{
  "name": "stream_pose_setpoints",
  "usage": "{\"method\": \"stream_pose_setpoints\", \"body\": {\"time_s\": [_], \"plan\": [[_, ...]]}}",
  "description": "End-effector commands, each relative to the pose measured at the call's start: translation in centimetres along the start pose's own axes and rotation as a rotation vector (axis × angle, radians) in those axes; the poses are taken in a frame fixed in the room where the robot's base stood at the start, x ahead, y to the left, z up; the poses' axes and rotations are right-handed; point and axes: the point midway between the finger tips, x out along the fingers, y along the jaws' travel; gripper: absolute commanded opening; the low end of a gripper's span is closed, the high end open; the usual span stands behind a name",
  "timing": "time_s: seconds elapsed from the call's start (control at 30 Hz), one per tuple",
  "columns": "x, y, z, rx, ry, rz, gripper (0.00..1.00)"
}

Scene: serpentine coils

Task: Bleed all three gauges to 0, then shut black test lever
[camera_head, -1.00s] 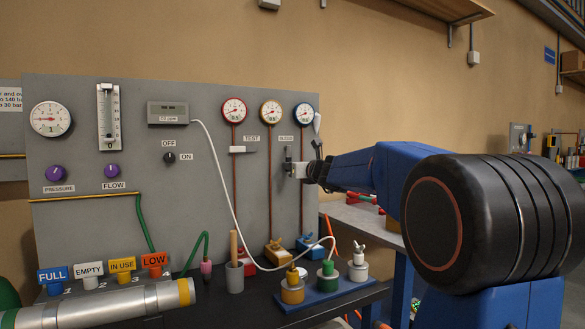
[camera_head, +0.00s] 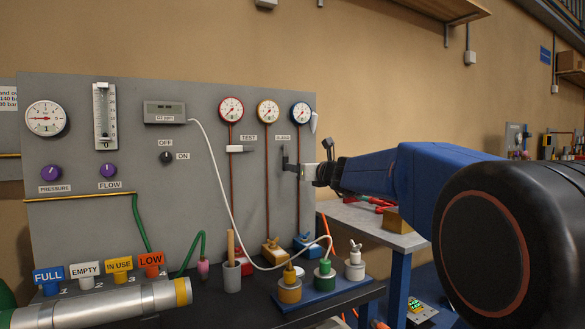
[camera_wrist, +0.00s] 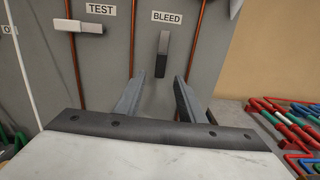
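Three small gauges, red-rimmed (camera_head: 231,109), yellow-rimmed (camera_head: 268,110) and blue-rimmed (camera_head: 301,113), sit at the upper right of the grey panel (camera_head: 75,225). Their needles are too small to read surely. The lever under the TEST label (camera_head: 240,149) is pale and horizontal; it also shows in the wrist view (camera_wrist: 80,27). The lever under the BLEED label (camera_head: 286,160) is dark grey and hangs down; in the wrist view it (camera_wrist: 163,54) stands ahead, between the lines of my fingers. My gripper (camera_wrist: 159,78) is open and empty, just short of it.
Copper pipes (camera_head: 267,190) run down from the gauges. A white hose (camera_head: 212,165) loops to the capped pots on the blue tray (camera_head: 322,290). A side bench (camera_head: 372,226) with red tools stands at right. A silver cylinder (camera_head: 100,304) lies in front.

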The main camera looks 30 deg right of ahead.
Motion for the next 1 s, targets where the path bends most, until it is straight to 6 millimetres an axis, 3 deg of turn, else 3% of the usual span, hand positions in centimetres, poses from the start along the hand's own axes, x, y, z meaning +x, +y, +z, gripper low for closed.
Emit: {"method": "stream_pose_setpoints", "body": {"time_s": [0.3, 0.5, 0.7, 1.0], "plan": [[-6.2, -0.1, 0.0, -0.001, -0.001, -0.003, 0.36], [-9.1, 0.0, 0.0, -0.002, 0.000, -0.002, 0.36], [-10.3, 0.0, -0.1, 0.000, 0.001, -0.001, 0.36], [-10.5, 0.0, -0.1, 0.000, 0.001, 0.000, 0.36]]}}
